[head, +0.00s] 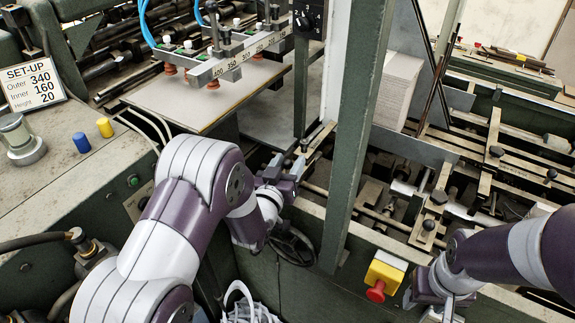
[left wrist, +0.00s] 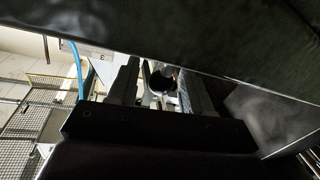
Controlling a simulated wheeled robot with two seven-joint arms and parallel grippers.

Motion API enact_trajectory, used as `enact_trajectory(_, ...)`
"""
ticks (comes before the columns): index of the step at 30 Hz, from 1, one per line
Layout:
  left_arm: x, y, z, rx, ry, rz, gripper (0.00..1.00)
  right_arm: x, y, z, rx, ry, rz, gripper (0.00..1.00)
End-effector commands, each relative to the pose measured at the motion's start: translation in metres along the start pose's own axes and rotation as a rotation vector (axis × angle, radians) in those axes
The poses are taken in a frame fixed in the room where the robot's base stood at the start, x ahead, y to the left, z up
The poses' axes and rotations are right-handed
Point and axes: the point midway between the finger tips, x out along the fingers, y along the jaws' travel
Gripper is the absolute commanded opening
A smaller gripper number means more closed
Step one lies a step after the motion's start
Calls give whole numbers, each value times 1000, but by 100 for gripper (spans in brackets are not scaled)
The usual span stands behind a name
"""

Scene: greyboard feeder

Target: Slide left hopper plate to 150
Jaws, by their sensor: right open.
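My left gripper (head: 287,168) is in the middle of the head view, beside the foot of a pale upright panel (head: 337,65) and a brass-coloured bar (head: 318,137). I cannot tell for sure which part is the left hopper plate. In the left wrist view my left gripper's fingers (left wrist: 160,88) stand apart, with a dark round knob (left wrist: 162,80) showing between them. Gaps show beside the knob, and I see no firm grip. My right gripper (head: 436,305) is low at the right of the head view, partly cut off by the frame edge.
A set-up card (head: 32,83) reads Outer 340, Inner 160, Height 20. A numbered scale bar (head: 240,60) with suction cups hangs over a board (head: 195,97). A green post (head: 357,130) stands right of my left gripper. A red stop button (head: 376,290) is below.

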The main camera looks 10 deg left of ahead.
Motion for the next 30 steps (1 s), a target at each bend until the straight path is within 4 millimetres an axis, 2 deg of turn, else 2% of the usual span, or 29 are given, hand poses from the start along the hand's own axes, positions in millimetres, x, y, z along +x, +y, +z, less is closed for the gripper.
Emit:
enact_trajectory(5,-1,0,0,0,0,0,50,0,0,0,0,0,0,51)
enact_trajectory(8,-10,0,1,0,-1,-1,50,3,0,0,0,0,0,51)
enact_trajectory(11,-29,-1,2,0,-1,-1,50,7,0,1,0,0,0,51)
enact_trajectory(18,-92,-1,2,-1,-1,0,50,18,0,2,0,0,0,51)
enact_trajectory(21,-111,-1,2,0,0,-1,50,20,0,2,0,0,0,51)
enact_trajectory(25,-124,0,1,0,0,-1,50,21,0,3,0,0,0,51)
enact_trajectory(30,-127,0,0,0,1,0,50,21,0,2,0,0,0,51)
